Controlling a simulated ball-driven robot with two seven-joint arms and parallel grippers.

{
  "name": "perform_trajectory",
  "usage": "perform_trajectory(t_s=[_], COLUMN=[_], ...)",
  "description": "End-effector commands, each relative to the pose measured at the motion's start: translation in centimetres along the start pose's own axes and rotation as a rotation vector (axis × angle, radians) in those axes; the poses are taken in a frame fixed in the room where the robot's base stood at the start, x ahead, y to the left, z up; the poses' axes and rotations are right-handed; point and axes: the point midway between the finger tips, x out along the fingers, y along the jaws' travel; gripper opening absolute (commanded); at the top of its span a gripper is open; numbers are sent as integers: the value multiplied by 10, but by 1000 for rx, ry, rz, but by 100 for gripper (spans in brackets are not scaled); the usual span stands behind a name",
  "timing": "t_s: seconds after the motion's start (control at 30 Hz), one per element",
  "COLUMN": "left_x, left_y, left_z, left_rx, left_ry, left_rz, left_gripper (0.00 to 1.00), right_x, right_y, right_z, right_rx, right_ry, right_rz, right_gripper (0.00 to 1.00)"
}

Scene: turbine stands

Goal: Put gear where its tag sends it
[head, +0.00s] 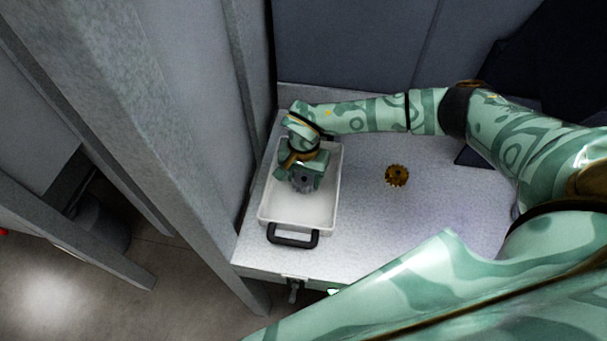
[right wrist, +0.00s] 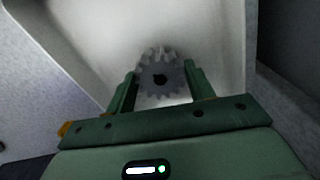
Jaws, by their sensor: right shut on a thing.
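A grey toothed gear (right wrist: 160,78) with a dark centre hole sits between the two fingers of my right gripper (right wrist: 158,85) in the right wrist view. The right gripper (head: 303,180) is shut on this gear, which shows in the head view (head: 303,183) over the white tray (head: 330,205). I cannot tell whether the gear touches the tray floor. A second gear, brassy brown (head: 397,175), lies on the table to the right of the tray. No tag is readable in either view. My left gripper is not in view.
The tray has a dark handle (head: 292,238) at its near end and lies on a speckled grey table (head: 375,225). A grey post (head: 130,130) and panels stand close on the left. The table between tray and brown gear is clear.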

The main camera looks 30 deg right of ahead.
Motion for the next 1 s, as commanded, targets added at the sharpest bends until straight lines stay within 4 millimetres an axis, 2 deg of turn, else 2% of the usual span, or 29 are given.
perform_trajectory(t_s=[0.5, 0.53, 0.6, 0.8, 0.87, 1.0], left_x=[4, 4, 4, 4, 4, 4], left_y=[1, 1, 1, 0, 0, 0], left_z=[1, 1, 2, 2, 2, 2], left_rx=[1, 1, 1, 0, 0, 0], left_ry=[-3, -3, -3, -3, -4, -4], left_rz=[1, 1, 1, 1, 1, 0], left_gripper=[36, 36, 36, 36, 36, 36], right_x=[6, 6, 6, 6, 6, 6], right_y=[-1, -1, -1, 0, 0, 0], right_z=[0, 0, 0, 0, 0, 0], right_rx=[0, 0, 0, 0, 0, 0], right_ry=[0, 0, 0, 0, 0, 0], right_rz=[-1, -1, -1, -1, 1, 1], right_gripper=[12, 59, 78, 79, 86, 86])
